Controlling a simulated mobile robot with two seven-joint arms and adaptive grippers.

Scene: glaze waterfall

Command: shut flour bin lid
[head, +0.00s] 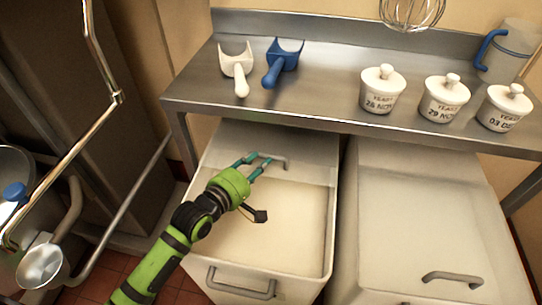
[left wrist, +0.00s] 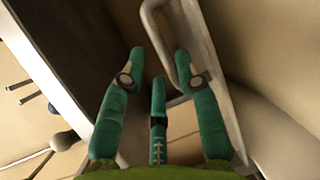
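The left white flour bin (head: 327,250) stands under the steel shelf, with pale flour (head: 295,215) showing inside. Its lid (head: 310,145) is pushed back at the rear, partly under the shelf, and leaves the front of the bin open. A grey lid handle (head: 278,163) sits near the lid's front edge. My left gripper (head: 255,162) reaches over the flour to this handle. In the left wrist view the fingers (left wrist: 158,58) are apart, with the handle (left wrist: 172,75) by the right fingertip. I cannot tell whether they touch. My right gripper is out of view.
A second bin (head: 415,220) on the right has its lid down. The steel shelf (head: 320,90) overhangs the bins and carries a white scoop (head: 237,70), a blue scoop (head: 280,65) and yeast jars (head: 383,88). A metal rail (head: 75,150) stands at left.

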